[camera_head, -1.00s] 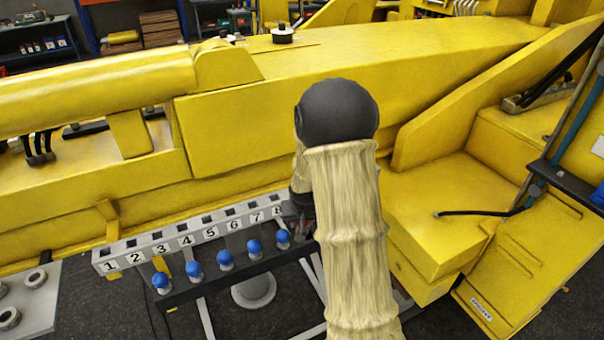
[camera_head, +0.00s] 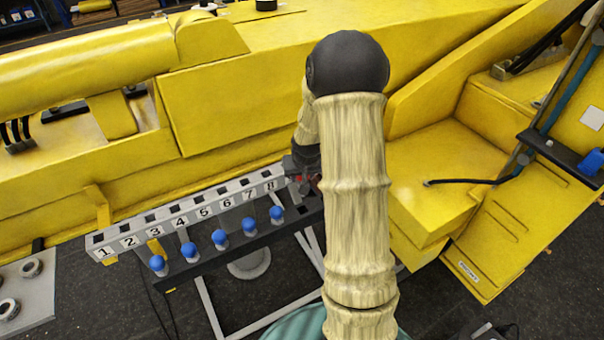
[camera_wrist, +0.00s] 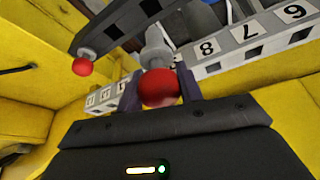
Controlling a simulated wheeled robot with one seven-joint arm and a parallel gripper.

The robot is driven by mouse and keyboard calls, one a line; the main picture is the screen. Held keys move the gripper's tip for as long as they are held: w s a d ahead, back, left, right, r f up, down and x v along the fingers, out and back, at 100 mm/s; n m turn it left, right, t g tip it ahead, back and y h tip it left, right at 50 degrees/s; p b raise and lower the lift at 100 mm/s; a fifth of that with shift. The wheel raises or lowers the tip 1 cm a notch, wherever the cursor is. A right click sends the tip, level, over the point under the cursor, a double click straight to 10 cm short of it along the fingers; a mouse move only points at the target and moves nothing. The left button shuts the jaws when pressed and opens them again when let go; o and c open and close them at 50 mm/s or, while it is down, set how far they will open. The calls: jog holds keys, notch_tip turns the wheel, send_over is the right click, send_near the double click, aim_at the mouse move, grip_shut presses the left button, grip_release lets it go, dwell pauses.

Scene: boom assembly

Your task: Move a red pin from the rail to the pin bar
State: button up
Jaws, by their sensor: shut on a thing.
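My gripper (camera_wrist: 160,98) is shut on a red-headed pin (camera_wrist: 160,88), whose silver shank points away from the wrist camera. I cannot tell whether its far end is clear of the bars. In the head view, my gripper (camera_head: 303,180) is beside the 8 end of the pale numbered bar (camera_head: 181,215), mostly hidden by my arm. This bar has square holes and also shows in the wrist view (camera_wrist: 225,58). A dark rail (camera_head: 205,262) runs along its near side. Another red pin (camera_wrist: 83,66) sits at the dark rail (camera_wrist: 110,30) in the wrist view.
Several blue pins (camera_head: 221,238) stand in the dark rail. The large yellow boom (camera_head: 240,110) lies behind the bars, with yellow bodywork (camera_head: 440,190) at the right. A grey plate with rings (camera_head: 25,290) is at the lower left.

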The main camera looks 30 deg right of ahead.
jog(key=shift+f+b, duration=1.95)
jog(key=shift+f, duration=1)
jog(key=shift+f, duration=0.2)
jog(key=shift+f+b, duration=2.2)
jog(key=shift+f, duration=0.25)
jog(key=shift+f, duration=0.2)
jog(key=o, duration=1.2)
